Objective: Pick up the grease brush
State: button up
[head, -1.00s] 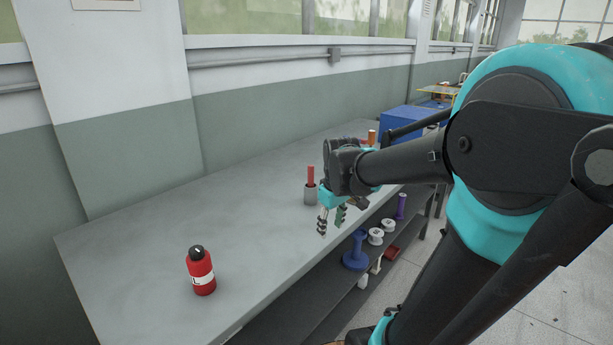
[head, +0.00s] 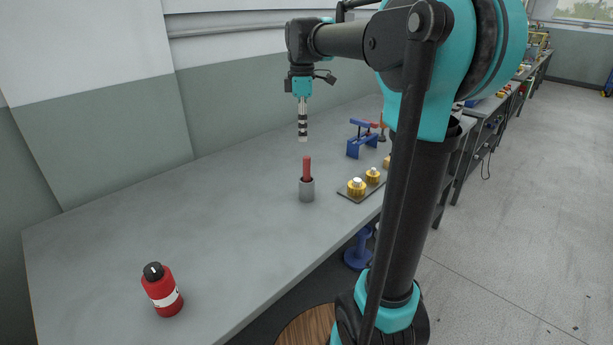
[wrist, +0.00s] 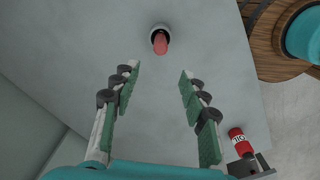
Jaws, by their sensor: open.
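The grease brush (head: 307,167) shows as a red upright handle standing in a small grey cup (head: 307,192) on the bench. Its lower end is hidden inside the cup. In the wrist view the red handle (wrist: 160,44) points up toward the camera from the cup (wrist: 154,30), ahead of the fingertips. My gripper (head: 303,138) points down above the bench, above the brush in the head view. In the wrist view my gripper (wrist: 158,70) has its two fingers wide apart with nothing between them.
A red oil bottle (head: 162,291) stands at the bench's near left. Right of the cup is a dark tray (head: 351,195) with brass-coloured parts, and a blue fixture (head: 361,140) stands behind it. The grey bench top (head: 190,210) is clear between bottle and cup.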

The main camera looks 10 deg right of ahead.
aim_at(306, 157)
notch_tip(306, 157, down, 7)
jog(key=shift+r, duration=0.2)
jog(key=f, duration=0.2)
jog(key=d+f, duration=0.1)
jog(key=f, duration=0.1)
jog(key=shift+f, duration=0.7)
grip_shut()
